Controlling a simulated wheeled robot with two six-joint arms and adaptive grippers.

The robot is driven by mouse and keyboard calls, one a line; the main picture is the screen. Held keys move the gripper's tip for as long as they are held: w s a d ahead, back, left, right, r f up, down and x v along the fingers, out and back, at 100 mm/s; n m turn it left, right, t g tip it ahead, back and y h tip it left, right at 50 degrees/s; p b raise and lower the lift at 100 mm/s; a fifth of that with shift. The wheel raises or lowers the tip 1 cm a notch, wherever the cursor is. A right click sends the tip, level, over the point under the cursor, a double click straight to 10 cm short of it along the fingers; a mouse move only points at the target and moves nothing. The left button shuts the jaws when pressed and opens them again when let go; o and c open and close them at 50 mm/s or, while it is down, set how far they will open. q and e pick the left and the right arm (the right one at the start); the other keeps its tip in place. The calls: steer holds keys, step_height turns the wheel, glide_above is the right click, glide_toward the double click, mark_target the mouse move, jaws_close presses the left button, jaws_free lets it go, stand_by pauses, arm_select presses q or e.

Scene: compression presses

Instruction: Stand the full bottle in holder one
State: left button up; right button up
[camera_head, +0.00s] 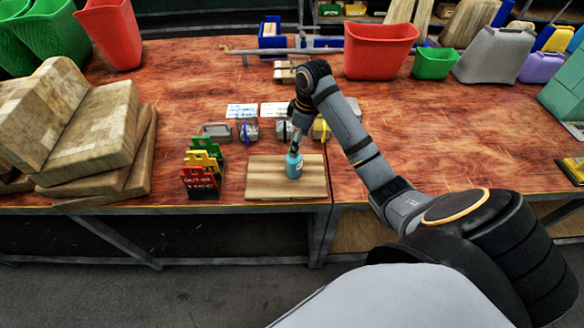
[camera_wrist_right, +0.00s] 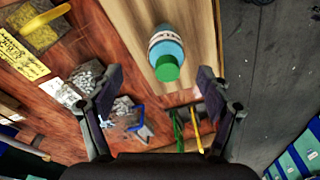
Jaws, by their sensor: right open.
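A teal bottle (camera_head: 294,168) stands upright on a light wooden board (camera_head: 262,185) near the table's front edge. In the right wrist view the bottle (camera_wrist_right: 165,45) shows its green cap and a pale band. My right gripper (camera_head: 295,142) is above and just behind the bottle. In the right wrist view my right gripper (camera_wrist_right: 158,92) has its fingers spread, with nothing between the tips; the bottle lies just beyond them. A row of small grey and yellow items (camera_head: 247,131) stands behind the board; I cannot tell which is holder one. My left gripper is not in view.
Red, yellow and green sign stands (camera_head: 203,168) are left of the board. Stacked wooden blocks (camera_head: 95,125) fill the left. White label cards (camera_head: 242,110) lie behind the row. A red bin (camera_head: 380,50) stands farther back. The table right of my arm is mostly clear.

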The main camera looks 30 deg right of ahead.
mark_target(292, 160)
steer(key=shift+w+a+f+b, duration=0.15)
steer(key=shift+f+b, duration=0.1)
steer(key=shift+f, duration=0.35)
steer(key=shift+s+a+f+b, duration=0.1)
steer(key=shift+f+b, duration=0.1)
steer(key=shift+f, duration=0.35)
steer(key=shift+w+a+f+p, duration=0.25)
steer(key=shift+a+f+p, duration=0.2)
steer(key=shift+f, duration=0.25)
steer(key=shift+d+f, duration=0.1)
steer(key=f, duration=0.2)
steer(key=a+f+p, duration=0.1)
steer(key=f, duration=0.1)
steer(key=shift+w+f, duration=0.2)
steer(key=shift+f, duration=0.35)
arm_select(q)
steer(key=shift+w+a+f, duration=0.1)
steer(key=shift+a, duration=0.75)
arm_select(e)
steer(key=shift+d+r, duration=0.1)
steer(key=c, duration=1.6)
